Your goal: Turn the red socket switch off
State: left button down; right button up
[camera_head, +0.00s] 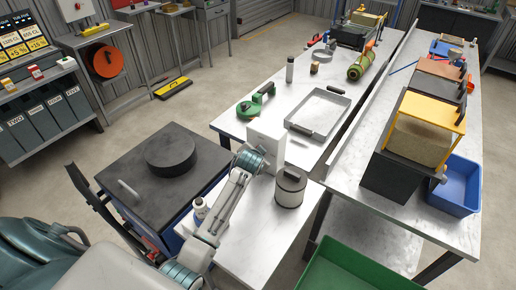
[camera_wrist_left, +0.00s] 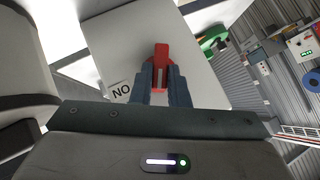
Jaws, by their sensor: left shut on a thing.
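The red socket switch (camera_wrist_left: 161,58) is a red lever on the pale face of a white box (camera_wrist_left: 207,50). A label reading "NO" (camera_wrist_left: 120,92) sits beside it. In the left wrist view my left gripper (camera_wrist_left: 160,75) is shut on the red switch, with a finger on each side of it. In the head view the white box (camera_head: 268,133) stands on the near end of the metal table, and my left gripper (camera_head: 262,163) is at its near side. The switch is hidden there. My right gripper is not in view.
A black case with a round disc (camera_head: 170,160) is to the left. A green tool (camera_head: 257,101) and a metal tray (camera_head: 320,112) lie beyond the box.

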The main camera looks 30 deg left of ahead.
pick_arm(q)
jog(key=shift+a+n+g+h, duration=0.25)
jog(key=shift+n+h, duration=0.35)
jog(key=shift+h, duration=0.45)
jog(key=shift+a+n+g+h, duration=0.15)
jog(key=shift+a+n+h, duration=0.15)
jog(key=shift+n+h, duration=0.55)
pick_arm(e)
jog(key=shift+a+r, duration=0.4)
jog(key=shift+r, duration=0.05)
pick_arm(q)
jog(key=shift+m+h, duration=0.25)
jog(key=shift+h, duration=0.05)
jog(key=shift+f, duration=0.1)
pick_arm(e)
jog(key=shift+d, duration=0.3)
pick_arm(q)
jog(key=c, duration=1.5)
grip_release()
jog(key=shift+c, duration=0.2)
jog(key=shift+o, duration=0.7)
jog(key=shift+w+f, duration=0.1)
jog(key=shift+w, duration=0.15)
